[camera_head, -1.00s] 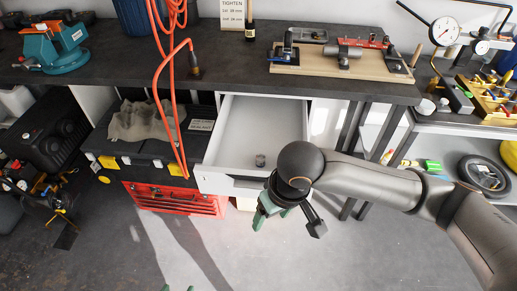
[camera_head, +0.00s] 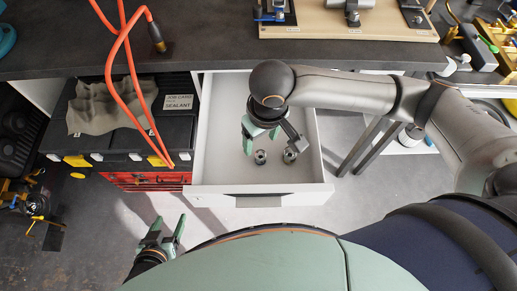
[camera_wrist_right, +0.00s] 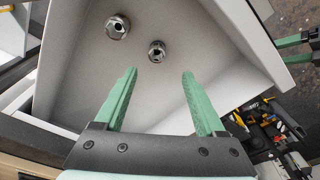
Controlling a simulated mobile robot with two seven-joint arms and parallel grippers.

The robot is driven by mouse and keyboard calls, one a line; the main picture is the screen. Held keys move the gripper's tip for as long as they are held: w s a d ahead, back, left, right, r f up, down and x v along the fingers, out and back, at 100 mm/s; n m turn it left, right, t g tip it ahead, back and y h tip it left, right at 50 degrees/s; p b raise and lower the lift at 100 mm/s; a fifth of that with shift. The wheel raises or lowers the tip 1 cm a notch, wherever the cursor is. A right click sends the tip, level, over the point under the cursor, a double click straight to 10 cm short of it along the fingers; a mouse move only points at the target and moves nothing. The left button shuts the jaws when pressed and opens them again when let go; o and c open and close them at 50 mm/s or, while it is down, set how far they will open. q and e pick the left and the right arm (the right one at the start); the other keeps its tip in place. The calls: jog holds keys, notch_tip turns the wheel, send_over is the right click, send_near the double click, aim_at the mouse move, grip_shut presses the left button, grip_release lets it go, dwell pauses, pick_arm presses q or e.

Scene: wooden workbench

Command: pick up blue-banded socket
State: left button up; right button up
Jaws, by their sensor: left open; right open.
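Two small metallic sockets stand on the floor of the open white drawer (camera_head: 215,165). In the head view one socket (camera_head: 260,157) is left and the other socket (camera_head: 290,155) right. They also show in the right wrist view, one socket (camera_wrist_right: 117,27) and another socket (camera_wrist_right: 157,51) just beyond the fingertips. I cannot tell which carries a blue band. My right gripper (camera_head: 262,138) is over the drawer, above the sockets; its green fingers (camera_wrist_right: 159,74) are open and empty. My left gripper (camera_head: 167,230) is open and empty outside the drawer, at front left.
The drawer walls surround the sockets, and the dark bench top (camera_head: 200,50) overhangs behind. An orange cable (camera_head: 128,60) hangs at left, over black cases with a grey cloth (camera_head: 110,105). A red toolbox (camera_head: 150,180) stands below. Bench legs stand to the right.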

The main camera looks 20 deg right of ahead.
send_over(260, 155)
jog(key=s, duration=0.2)
jog(key=f, duration=0.4)
jog(key=shift+w+a+f, duration=0.25)
jog(key=shift+a, duration=0.05)
jog(key=f, duration=0.5)
jog(key=shift+w+d+b, duration=0.2)
jog(key=shift+w+b, duration=0.1)
jog(key=shift+b, duration=0.05)
grip_shut()
